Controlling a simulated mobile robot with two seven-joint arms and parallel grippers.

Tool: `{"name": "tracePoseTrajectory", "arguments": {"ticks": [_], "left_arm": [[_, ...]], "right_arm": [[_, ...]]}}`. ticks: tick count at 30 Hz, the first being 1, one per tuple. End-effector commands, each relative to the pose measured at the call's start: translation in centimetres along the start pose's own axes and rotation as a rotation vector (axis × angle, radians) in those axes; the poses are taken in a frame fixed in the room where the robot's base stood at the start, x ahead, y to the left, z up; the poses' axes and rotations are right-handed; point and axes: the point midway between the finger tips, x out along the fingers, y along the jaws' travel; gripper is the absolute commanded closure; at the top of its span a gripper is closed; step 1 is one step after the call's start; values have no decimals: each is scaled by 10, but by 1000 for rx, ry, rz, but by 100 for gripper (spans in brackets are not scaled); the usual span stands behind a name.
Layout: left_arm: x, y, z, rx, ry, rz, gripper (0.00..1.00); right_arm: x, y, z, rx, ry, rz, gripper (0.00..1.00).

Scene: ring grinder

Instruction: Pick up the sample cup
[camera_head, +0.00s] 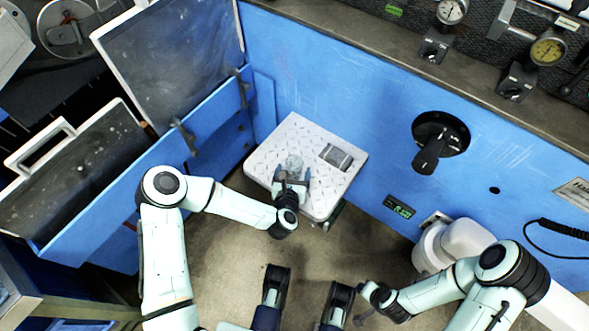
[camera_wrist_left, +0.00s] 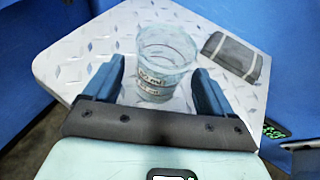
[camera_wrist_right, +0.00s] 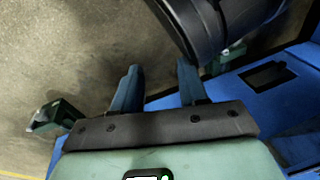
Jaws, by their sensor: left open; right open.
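The sample cup (camera_head: 294,164) is a clear, see-through cup standing upright on a white diamond-plate shelf (camera_head: 330,203). In the left wrist view the cup (camera_wrist_left: 165,62) shows dark and red markings on its side. My left gripper (camera_head: 291,176) is open, with its blue fingers (camera_wrist_left: 160,85) to either side of the cup's near part. I cannot tell whether a finger touches it. My right gripper (camera_wrist_right: 158,85) is open and empty, low over the floor at the right, away from the shelf.
The blue machine wall (camera_head: 350,100) rises behind, with a black knob (camera_head: 430,153). Open blue panels (camera_head: 190,145) stand at the left. Floor (camera_head: 310,250) is bare before the shelf.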

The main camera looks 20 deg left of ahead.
Motion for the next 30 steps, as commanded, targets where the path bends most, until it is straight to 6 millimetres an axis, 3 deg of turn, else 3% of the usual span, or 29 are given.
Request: {"name": "tracePoseTrajectory", "arguments": {"ticks": [5,13,14,18,19,30], "left_arm": [[23,0,-2,1,-1,1,15],[26,0,-1,2,0,-1,15],[26,0,-1,2,0,-1,18],[26,0,-1,2,0,-1,64],[26,0,-1,1,0,-1,70],[24,0,3,1,-1,-1,70]], "right_arm": [[13,13,16,14,-53,23,57],[13,15,19,17,-62,27,57],[13,15,19,17,-62,27,57],[12,15,19,16,-62,27,57],[12,15,19,16,-61,27,57],[11,13,17,14,-55,24,57]]}}
